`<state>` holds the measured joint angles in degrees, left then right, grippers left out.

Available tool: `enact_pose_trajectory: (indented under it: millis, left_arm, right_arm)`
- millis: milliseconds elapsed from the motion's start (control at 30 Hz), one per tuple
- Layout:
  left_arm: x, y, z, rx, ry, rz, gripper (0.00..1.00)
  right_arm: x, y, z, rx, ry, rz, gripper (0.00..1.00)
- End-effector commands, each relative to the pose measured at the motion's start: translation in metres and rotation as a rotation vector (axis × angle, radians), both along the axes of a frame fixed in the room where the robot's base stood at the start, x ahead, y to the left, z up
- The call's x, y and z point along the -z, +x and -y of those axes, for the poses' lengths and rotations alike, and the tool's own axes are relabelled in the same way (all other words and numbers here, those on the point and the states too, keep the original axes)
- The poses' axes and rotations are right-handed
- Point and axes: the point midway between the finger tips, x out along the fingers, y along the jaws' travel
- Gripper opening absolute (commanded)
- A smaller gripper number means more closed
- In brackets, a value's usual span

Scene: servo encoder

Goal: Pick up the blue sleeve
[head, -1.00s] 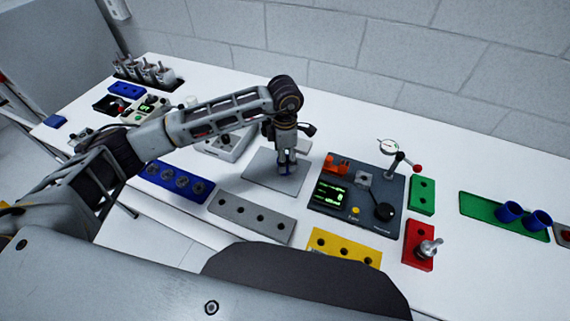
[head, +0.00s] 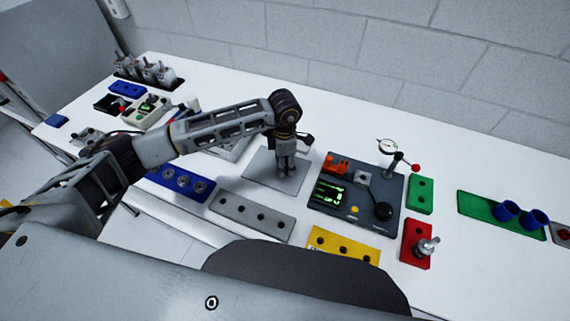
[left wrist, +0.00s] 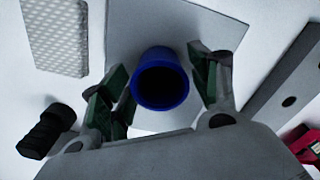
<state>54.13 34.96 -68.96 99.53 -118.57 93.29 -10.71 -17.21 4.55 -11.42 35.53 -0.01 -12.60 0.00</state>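The blue sleeve (left wrist: 161,79) shows in the left wrist view as a short open tube with a dark bore, over the grey plate (left wrist: 200,25). My left gripper (left wrist: 162,85) has one green-padded finger on each side of it, and the fingers are spread with small gaps to the sleeve. In the head view, my left gripper (head: 286,172) points down at the grey plate (head: 262,176), and its fingers hide the sleeve there. My right gripper is not in view.
A grey block with holes (head: 250,217) and a yellow block (head: 343,246) lie in front. Two more blue tubes (head: 508,211) are on a green tray (head: 475,207) at far right.

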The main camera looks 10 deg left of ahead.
Motion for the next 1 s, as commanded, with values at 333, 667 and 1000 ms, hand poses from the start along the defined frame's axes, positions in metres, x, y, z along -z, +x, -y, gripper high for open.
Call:
enact_pose_trajectory:
  millis: [333, 667, 1000]
  left_arm:
    - [0.000, 0.000, 0.000, 0.000, 0.000, 0.000, 0.32]
    - [-0.007, 0.001, 0.000, 0.000, -0.001, 0.001, 0.32]
    - [-0.048, 0.001, 0.000, 0.001, -0.001, 0.004, 0.32]
  right_arm:
    - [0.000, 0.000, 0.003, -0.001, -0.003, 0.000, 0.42]
    - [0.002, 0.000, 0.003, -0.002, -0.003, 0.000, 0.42]
    - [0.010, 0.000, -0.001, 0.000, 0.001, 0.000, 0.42]
